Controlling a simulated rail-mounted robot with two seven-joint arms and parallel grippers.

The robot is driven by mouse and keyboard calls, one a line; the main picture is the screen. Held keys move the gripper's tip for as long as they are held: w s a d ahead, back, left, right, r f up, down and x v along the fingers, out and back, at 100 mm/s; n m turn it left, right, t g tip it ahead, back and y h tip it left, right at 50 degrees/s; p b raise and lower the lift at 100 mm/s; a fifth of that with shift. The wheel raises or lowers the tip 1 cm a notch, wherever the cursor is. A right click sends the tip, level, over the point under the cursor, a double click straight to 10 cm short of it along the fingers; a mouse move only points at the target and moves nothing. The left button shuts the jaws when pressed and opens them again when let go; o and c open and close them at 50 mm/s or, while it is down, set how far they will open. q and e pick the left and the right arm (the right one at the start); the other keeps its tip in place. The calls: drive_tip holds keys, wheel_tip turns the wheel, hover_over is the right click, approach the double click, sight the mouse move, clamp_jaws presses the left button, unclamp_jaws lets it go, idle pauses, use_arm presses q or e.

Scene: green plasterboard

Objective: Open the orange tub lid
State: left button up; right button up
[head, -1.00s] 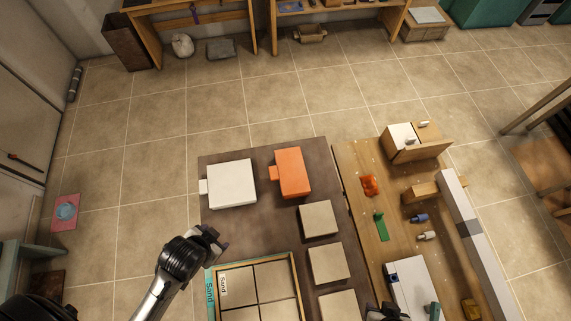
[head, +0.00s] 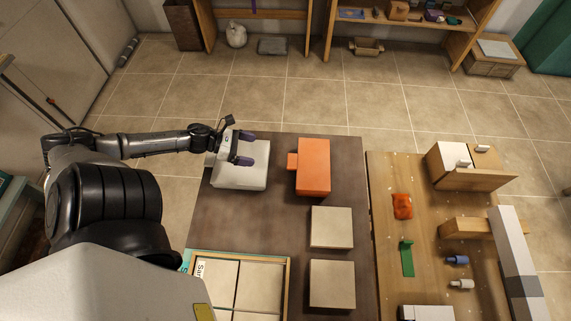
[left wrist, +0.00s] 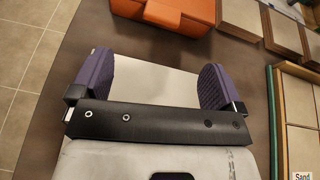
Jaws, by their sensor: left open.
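The orange tub (head: 314,167) stands on the dark brown table, with a small orange tab (head: 292,162) on its left side. Its top looks closed. It also shows at the top of the left wrist view (left wrist: 194,9), beyond the fingers. A white tub (head: 240,181) stands to its left. My left gripper (head: 247,148) is open and empty over the white tub, left of the orange tub. In the left wrist view its purple fingers (left wrist: 154,82) are wide apart with the white tub's surface between them. My right gripper is out of view.
Beige square blocks (head: 331,227) stand in front of the orange tub. A divided tray (head: 289,285) of beige panels lies at the front. A wooden bench (head: 385,240) with small parts is at the right. Bare tabletop lies between the white tub and the tray.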

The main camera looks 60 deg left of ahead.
sight(289, 160)
use_arm(q)
drive_tip(key=shift+a+f+m, duration=0.15)
drive_tip(key=shift+f+m, duration=0.1)
drive_tip(key=shift+m, duration=0.25)
drive_tip(key=shift+w+g, duration=0.1)
drive_tip(key=shift+g, duration=0.2)
drive_tip(key=x, duration=0.4)
drive_tip(key=b+x, duration=0.1)
drive_tip(key=x, duration=0.8)
drive_tip(key=shift+d, duration=0.35)
